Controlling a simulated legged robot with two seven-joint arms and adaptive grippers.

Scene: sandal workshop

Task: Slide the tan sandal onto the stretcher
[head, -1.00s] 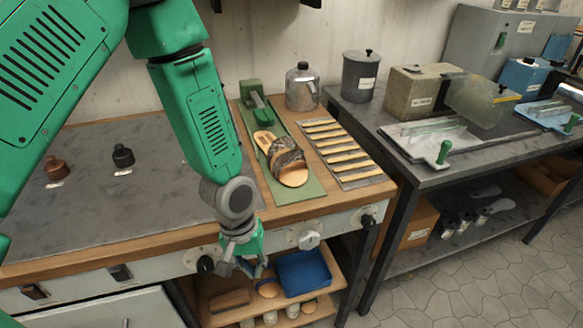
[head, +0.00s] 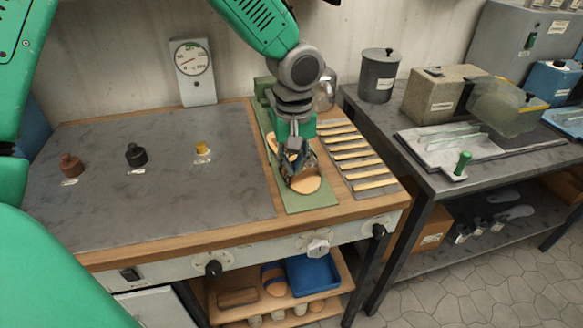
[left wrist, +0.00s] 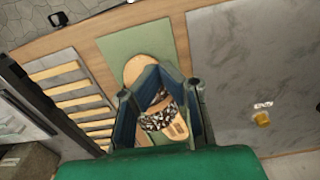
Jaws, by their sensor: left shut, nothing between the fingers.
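A tan-soled sandal (head: 307,184) with dark patterned straps lies on the green board (head: 313,203) at the right end of the bench. In the left wrist view the sandal (left wrist: 178,131) shows past and between my fingers. The stretcher appears to be the green fixture (head: 264,88) at the back of that board, mostly hidden behind my arm. I cannot tell how the sandal sits against it. My left gripper (head: 292,163) is shut and empty, pointing down over the sandal's straps; I cannot tell whether it touches them. My right gripper is out of view.
A rack of pale wooden strips (head: 356,160) lies right of the board. Brown (head: 70,165), black (head: 136,155) and yellow (head: 202,149) knobs stand on the grey top (head: 170,205), otherwise clear. Below are a blue tray (head: 310,276) and a blue-strapped sandal (head: 272,279).

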